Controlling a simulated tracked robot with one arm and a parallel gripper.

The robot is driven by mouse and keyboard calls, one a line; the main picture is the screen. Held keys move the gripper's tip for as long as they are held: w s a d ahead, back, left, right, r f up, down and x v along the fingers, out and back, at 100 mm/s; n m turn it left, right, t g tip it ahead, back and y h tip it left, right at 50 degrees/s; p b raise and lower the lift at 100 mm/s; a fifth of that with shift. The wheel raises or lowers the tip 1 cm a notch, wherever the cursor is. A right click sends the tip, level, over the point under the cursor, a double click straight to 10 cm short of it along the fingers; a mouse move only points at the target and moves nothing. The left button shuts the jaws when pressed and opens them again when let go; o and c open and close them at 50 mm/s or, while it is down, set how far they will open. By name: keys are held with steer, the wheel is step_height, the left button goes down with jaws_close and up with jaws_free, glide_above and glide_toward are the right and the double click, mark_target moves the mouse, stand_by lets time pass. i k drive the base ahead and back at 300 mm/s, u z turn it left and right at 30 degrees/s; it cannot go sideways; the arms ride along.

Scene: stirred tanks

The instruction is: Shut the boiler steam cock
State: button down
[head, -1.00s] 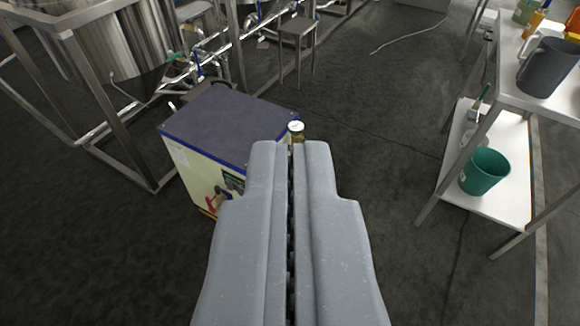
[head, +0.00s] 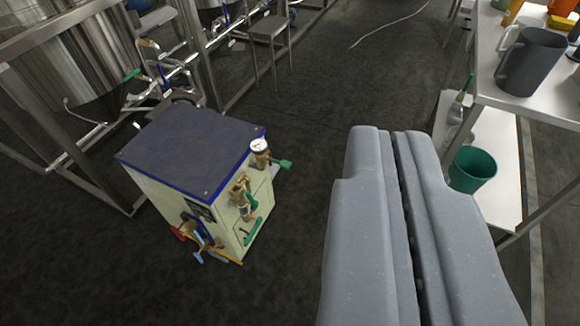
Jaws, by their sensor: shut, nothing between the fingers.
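The boiler (head: 185,150) is a cream box with a dark top edged in blue, standing on the floor left of centre. Its right face carries a gauge (head: 259,145), brass fittings (head: 240,188) and several handles. A green handle (head: 284,163) sticks out to the right below the gauge. Another green handle (head: 253,231) slants low on the same face. Red and blue handles (head: 196,240) show at the lower front. I cannot tell which handle is the steam cock. My gripper (head: 378,132) is shut and empty, to the right of the boiler and apart from it.
A white table (head: 545,95) with a grey jug (head: 528,62) stands at the right, with a green bucket (head: 472,168) on its lower shelf. Steel tanks (head: 75,60), pipes and a stool (head: 268,32) are behind left.

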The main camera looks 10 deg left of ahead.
mark_target(255, 204)
steer(key=i, duration=1)
steer(key=u, duration=0.65)
